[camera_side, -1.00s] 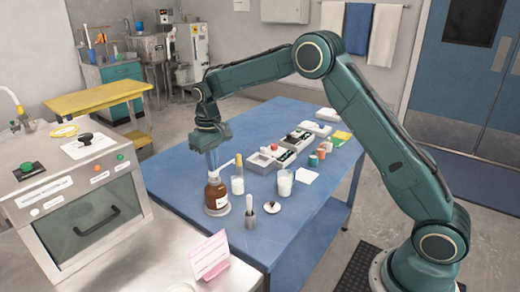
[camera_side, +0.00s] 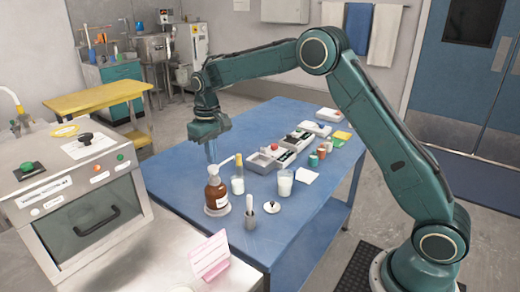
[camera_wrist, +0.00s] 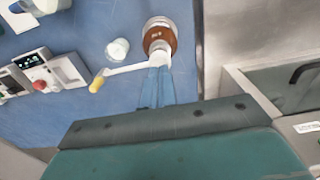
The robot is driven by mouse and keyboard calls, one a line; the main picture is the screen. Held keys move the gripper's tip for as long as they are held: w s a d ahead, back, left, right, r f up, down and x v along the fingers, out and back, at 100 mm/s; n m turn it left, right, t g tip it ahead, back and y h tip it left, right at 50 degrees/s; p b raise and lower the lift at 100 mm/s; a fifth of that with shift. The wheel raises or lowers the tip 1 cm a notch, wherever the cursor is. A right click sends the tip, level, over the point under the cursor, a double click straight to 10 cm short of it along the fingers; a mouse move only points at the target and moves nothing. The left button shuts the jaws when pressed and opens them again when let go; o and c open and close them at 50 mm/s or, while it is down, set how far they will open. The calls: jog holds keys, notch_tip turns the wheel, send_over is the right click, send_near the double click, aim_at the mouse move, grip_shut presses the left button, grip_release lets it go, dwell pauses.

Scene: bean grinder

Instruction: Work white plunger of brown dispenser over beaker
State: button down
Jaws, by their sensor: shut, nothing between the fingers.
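The brown dispenser (camera_side: 216,194) stands upright on the blue table, with its white plunger (camera_side: 213,169) on top. Its white spout reaches right to a yellow tip (camera_side: 238,159), above a clear beaker (camera_side: 238,186). My gripper (camera_side: 212,157) is shut and empty, pointing down just above the plunger. In the wrist view, the fingers (camera_wrist: 155,85) end close to the plunger head (camera_wrist: 159,58), with the brown bottle (camera_wrist: 160,36) beyond. Whether the fingertips touch the plunger I cannot tell. The spout's yellow tip (camera_wrist: 97,84) is also there.
A second beaker with white contents (camera_side: 285,183), a metal holder (camera_side: 250,219) and a round white lid (camera_side: 272,207) stand to the right. Grey devices (camera_side: 264,162) stand behind. A boxy machine (camera_side: 84,210) is at left. The table's back left is clear.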

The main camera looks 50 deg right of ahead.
dwell(0.4)
notch_tip(320, 180, up, 6)
dwell(0.8)
jog(key=s+r+t, duration=0.1)
jog(key=s+r, duration=0.5)
jog(key=s, duration=0.3)
jog(key=s+r+t, duration=0.2)
jog(key=s+r, duration=0.3)
jog(key=s, duration=0.4)
jog(key=s+f+t, duration=0.1)
jog(key=s+f, duration=0.1)
jog(key=s, duration=0.8)
jog(key=s+f+t, duration=0.1)
jog(key=s+f, duration=0.1)
jog(key=s, duration=0.7)
jog(key=shift+s+a+f+t, duration=0.25)
jog(key=shift+s+f+t, duration=0.05)
jog(key=shift+s+f, duration=0.05)
